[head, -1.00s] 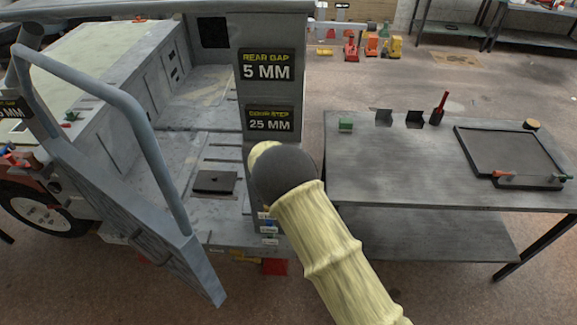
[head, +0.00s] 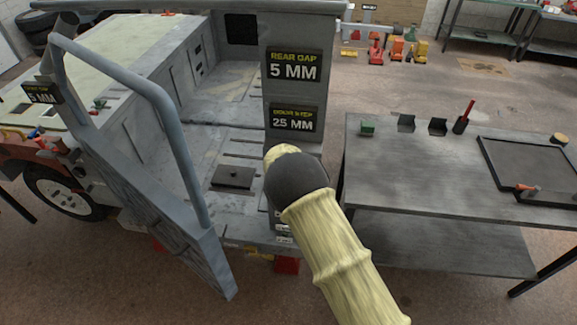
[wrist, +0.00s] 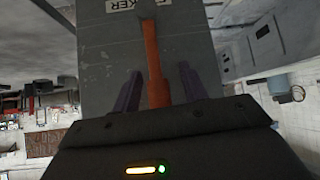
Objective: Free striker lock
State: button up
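An orange-red lever (wrist: 153,60) stands out in front of a grey post face (wrist: 105,55) in the wrist view. A white label (wrist: 98,4) ending in "KER" shows upside down at the top edge. My gripper (wrist: 160,80) is open, with one dark finger on each side of the lever. A gap shows between the lever and the right finger; I cannot tell whether the left finger touches it. In the head view my arm covers the gripper and the lever, in front of the grey door post (head: 290,95) of the vehicle.
The open door (head: 165,200) with its tube frame stands at the left. A metal bench (head: 430,180) with a dark tray (head: 520,160), a green block (head: 367,127) and a red-handled tool (head: 464,118) stands close on the right. Floor shows in front.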

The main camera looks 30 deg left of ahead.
jog(key=shift+d, duration=0.1)
jog(key=shift+s+d+r+b, duration=0.15)
jog(key=shift+s+r+b, duration=0.15)
jog(key=shift+r+b, duration=0.1)
jog(key=b+v, duration=0.3)
jog(key=v, duration=1.3)
jog(key=shift+b, duration=0.4)
jog(key=shift+d+r, duration=0.1)
